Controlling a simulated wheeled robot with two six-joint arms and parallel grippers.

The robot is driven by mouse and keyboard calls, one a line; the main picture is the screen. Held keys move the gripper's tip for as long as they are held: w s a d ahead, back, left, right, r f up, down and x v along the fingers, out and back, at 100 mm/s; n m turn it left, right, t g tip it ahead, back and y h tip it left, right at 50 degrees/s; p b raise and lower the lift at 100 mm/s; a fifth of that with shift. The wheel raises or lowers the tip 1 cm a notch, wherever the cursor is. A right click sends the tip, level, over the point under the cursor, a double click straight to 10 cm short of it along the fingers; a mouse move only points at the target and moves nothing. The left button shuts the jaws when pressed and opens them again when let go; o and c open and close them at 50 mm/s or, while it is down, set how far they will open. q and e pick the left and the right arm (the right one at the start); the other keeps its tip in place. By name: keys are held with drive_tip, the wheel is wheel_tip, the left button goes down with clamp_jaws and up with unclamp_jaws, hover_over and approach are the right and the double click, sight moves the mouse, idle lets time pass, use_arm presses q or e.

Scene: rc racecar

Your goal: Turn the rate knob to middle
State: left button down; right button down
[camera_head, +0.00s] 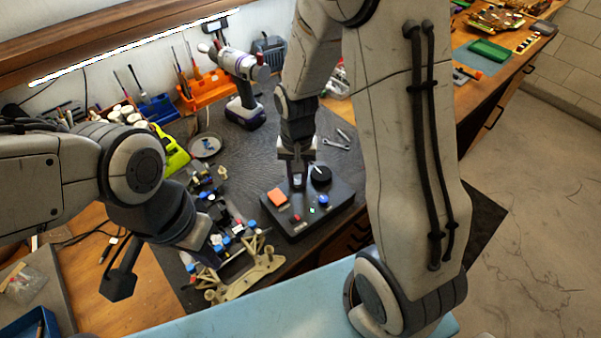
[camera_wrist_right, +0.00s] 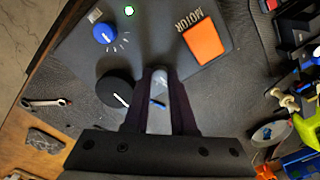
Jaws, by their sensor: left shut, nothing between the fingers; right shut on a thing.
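A dark control box (camera_head: 342,194) lies on the black mat. It carries an orange switch (camera_head: 277,196) marked MOTOR in the wrist view, a large black knob (camera_head: 321,174) with a white line, and a small blue knob (camera_head: 323,200) with tick marks. My right gripper (camera_head: 297,184) points down at the box's far side, beside the black knob. No rate label is readable. My left gripper (camera_head: 119,284) is shut and empty, left of the box above the wooden bench.
A beige car chassis part (camera_head: 246,279) lies left of the box's near side, with several small blue and red parts around it.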

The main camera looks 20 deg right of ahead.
sight(297, 181)
idle(0.5)
drive_tip(key=c, duration=0.7)
unclamp_jaws()
drive_tip(key=shift+c, duration=0.2)
wheel_tip(297, 181, up, 10)
drive_tip(key=shift+r, duration=0.25)
